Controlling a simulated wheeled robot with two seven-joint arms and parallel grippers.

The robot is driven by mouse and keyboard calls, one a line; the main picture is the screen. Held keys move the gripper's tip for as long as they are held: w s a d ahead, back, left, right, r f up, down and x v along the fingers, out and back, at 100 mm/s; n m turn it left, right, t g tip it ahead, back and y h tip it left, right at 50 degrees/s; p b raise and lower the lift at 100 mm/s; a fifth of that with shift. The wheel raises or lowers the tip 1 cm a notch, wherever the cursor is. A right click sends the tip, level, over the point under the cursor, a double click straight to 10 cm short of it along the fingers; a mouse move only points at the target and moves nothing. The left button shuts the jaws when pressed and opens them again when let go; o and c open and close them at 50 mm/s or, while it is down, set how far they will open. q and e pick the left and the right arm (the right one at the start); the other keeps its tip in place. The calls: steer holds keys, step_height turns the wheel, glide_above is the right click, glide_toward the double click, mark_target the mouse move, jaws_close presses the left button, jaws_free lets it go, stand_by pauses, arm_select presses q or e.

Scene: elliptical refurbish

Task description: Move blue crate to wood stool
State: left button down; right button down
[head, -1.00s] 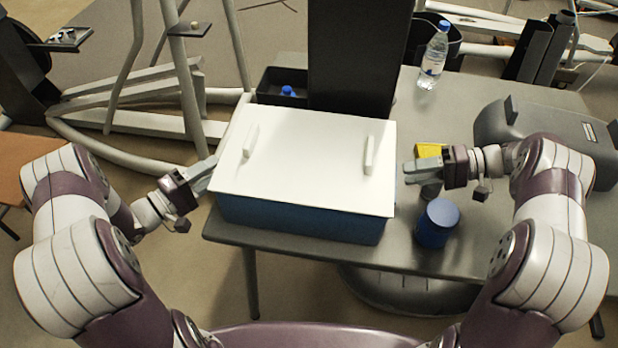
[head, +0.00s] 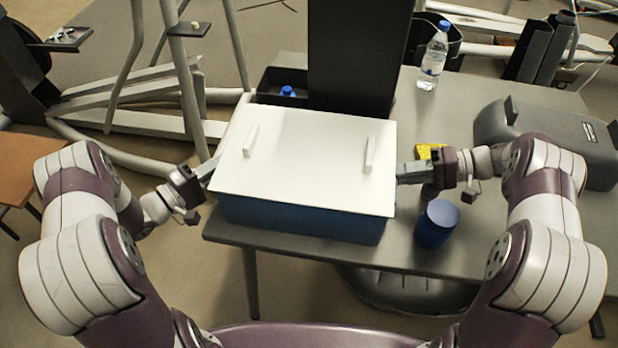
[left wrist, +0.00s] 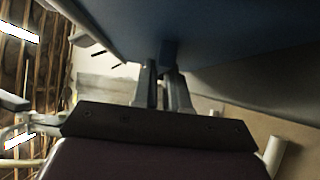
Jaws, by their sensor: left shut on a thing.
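The blue crate (head: 300,221) with a white lid (head: 305,165) sits on the grey table, its near side close to the table's front edge. My left gripper (head: 210,168) is at the crate's left side. In the left wrist view its fingers (left wrist: 164,88) are shut on a small blue part under the crate (left wrist: 215,30). My right gripper (head: 402,173) is at the crate's right side, its fingertips close against it; its jaw opening cannot be made out. The wood stool (head: 18,160) shows in part at the left edge of the head view.
A blue canister (head: 437,224) and a yellow object (head: 428,152) are on the grey table (head: 480,130) right of the crate. A water bottle (head: 432,62) stands behind. A dark column (head: 355,60) rises behind the crate. Exercise machine frames (head: 130,110) stand at the back left.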

step_height(320, 180, up, 5)
steer(key=p, duration=0.4)
steer(key=shift+p, duration=0.4)
steer(key=shift+a, duration=0.1)
